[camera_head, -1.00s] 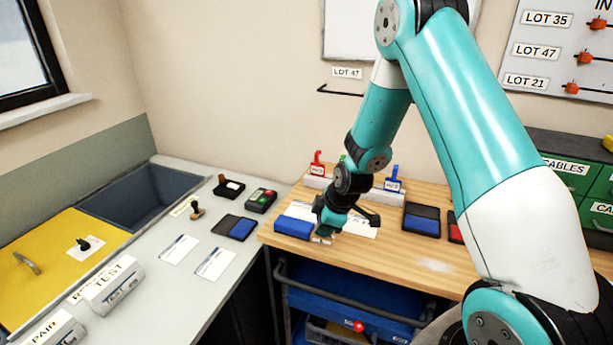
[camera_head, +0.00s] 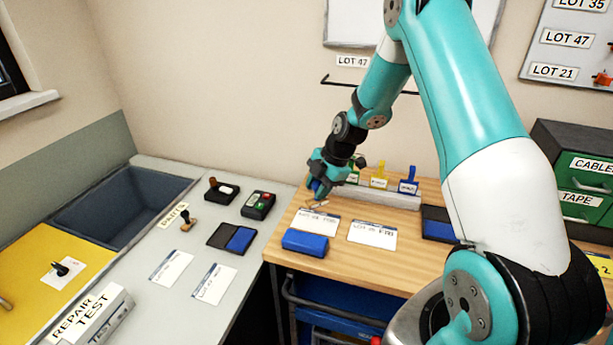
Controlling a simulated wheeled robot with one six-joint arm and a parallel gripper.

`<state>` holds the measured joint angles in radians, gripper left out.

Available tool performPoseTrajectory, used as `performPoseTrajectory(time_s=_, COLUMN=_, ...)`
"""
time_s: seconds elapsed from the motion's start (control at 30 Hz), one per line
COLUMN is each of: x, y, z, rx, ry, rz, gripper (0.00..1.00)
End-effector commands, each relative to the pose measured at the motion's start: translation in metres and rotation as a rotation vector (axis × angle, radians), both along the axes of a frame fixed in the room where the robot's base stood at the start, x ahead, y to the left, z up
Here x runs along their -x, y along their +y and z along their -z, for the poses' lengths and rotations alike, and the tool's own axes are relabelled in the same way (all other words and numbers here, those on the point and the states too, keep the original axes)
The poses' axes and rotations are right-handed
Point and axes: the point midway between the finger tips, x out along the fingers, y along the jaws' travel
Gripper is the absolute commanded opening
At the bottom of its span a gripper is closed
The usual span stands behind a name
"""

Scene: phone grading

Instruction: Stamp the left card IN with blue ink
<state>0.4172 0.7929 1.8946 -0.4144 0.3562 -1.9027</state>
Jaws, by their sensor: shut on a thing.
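My gripper (camera_head: 316,196) is at the far left of the wooden table, behind the left white card (camera_head: 317,223) and by the left end of the stamp rack (camera_head: 392,197). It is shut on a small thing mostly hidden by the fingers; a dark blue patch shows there. The right card (camera_head: 372,233) lies beside the left one. Green (camera_head: 353,175), yellow (camera_head: 379,176) and blue (camera_head: 408,181) stamps stand in the rack; its left end is hidden behind my gripper. An ink pad with a blue half (camera_head: 438,224) lies right of the cards.
A blue block (camera_head: 305,243) lies at the table's front left edge. The grey worktop holds a standing stamp (camera_head: 188,222), another blue pad (camera_head: 232,238), two cards (camera_head: 171,266) (camera_head: 214,284), and black boxes (camera_head: 258,205) (camera_head: 221,191). A sunken bin (camera_head: 118,205) lies farther left.

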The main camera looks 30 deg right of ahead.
Motion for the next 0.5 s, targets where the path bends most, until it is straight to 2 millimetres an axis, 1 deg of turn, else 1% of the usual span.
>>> performPoseTrajectory(time_s=0.17, x=0.001, y=-0.002, z=0.005, rx=0.000, ry=0.001, rz=0.002, gripper=0.16)
performPoseTrajectory(time_s=0.27, x=0.001, y=-0.004, z=0.012, rx=0.000, ry=0.001, rz=0.005, gripper=0.16)
performPoseTrajectory(time_s=0.5, x=0.002, y=-0.005, z=0.037, rx=0.000, ry=0.001, rz=0.006, gripper=0.16)
